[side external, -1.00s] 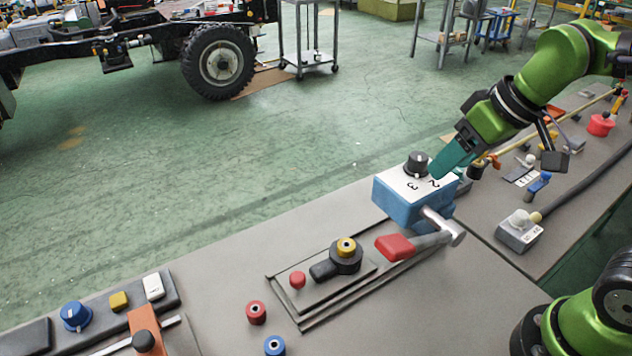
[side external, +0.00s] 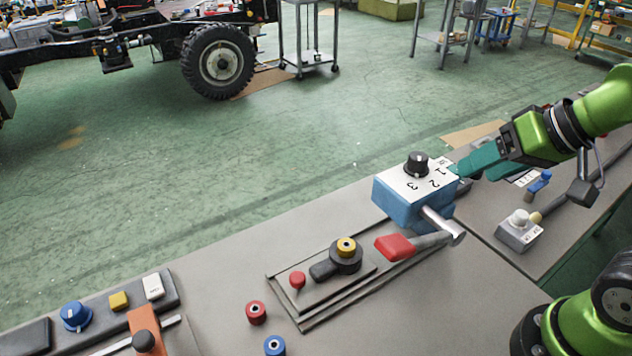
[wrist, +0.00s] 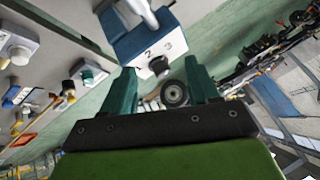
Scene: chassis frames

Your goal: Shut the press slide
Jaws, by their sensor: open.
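The blue box (side external: 402,205) has a white top marked 1, 2, 3 and a black dial (side external: 416,164). A slotted grey plate (side external: 301,322) on the bench carries a black piece with a yellow top (side external: 346,247) and a red knob (side external: 297,280). I cannot tell which part is the press slide. My gripper (side external: 460,170), with teal fingers, is just right of the box; contact is unclear. In the wrist view, my open, empty gripper (wrist: 162,72) faces the blue box (wrist: 146,38).
Red (side external: 256,312) and blue (side external: 274,345) round buttons sit in front of the plate. A control strip with a blue knob (side external: 75,316) lies at left. A grey box with a white button (side external: 518,230) stands at right.

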